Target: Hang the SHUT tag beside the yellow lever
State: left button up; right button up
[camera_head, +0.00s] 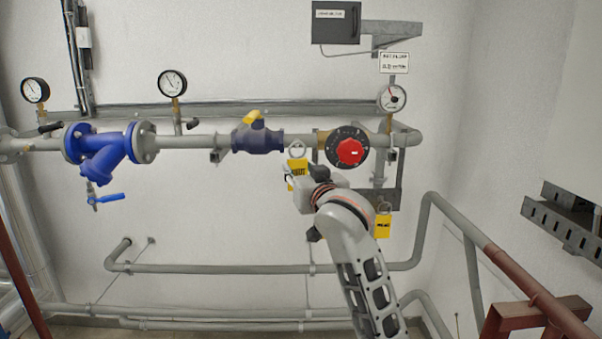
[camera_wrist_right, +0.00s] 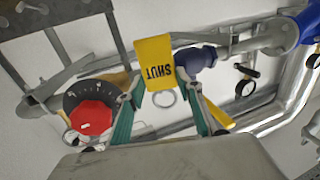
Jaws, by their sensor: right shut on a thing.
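The yellow SHUT tag (camera_head: 298,168) is at my right gripper (camera_head: 293,178), with its wire ring (camera_head: 297,150) above it. In the right wrist view the tag (camera_wrist_right: 155,62) appears inverted between the fingers of the right gripper (camera_wrist_right: 167,88), with the ring (camera_wrist_right: 164,98) at its lower end. The right gripper is shut on the tag. The yellow lever (camera_head: 254,116) sits atop a dark blue valve (camera_head: 258,138), left of the tag and apart from it. The lever also shows in the right wrist view (camera_wrist_right: 218,114), partly behind a finger. My left gripper is out of view.
A red knob (camera_head: 350,152) on a black dial is close right of the held tag. Another yellow tag (camera_head: 383,227) hangs at lower right. The main pipe (camera_head: 195,141) runs along the wall, with a blue strainer (camera_head: 100,150) and gauges.

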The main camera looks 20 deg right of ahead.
aim_at(303, 168)
jog(key=shift+w+d+f, duration=0.1)
jog(key=shift+w+d, duration=0.15)
jog(key=shift+w, duration=0.55)
jog(key=shift+w+d, duration=0.25)
jog(key=shift+w, duration=0.55)
jog(key=shift+w+d+f, duration=0.1)
jog(key=shift+w+d, duration=0.15)
jog(key=shift+w, duration=0.55)
jog(key=shift+w+d+f, duration=0.15)
jog(key=shift+w+f, duration=0.35)
jog(key=shift+w, duration=0.05)
jog(key=o, duration=1.1)
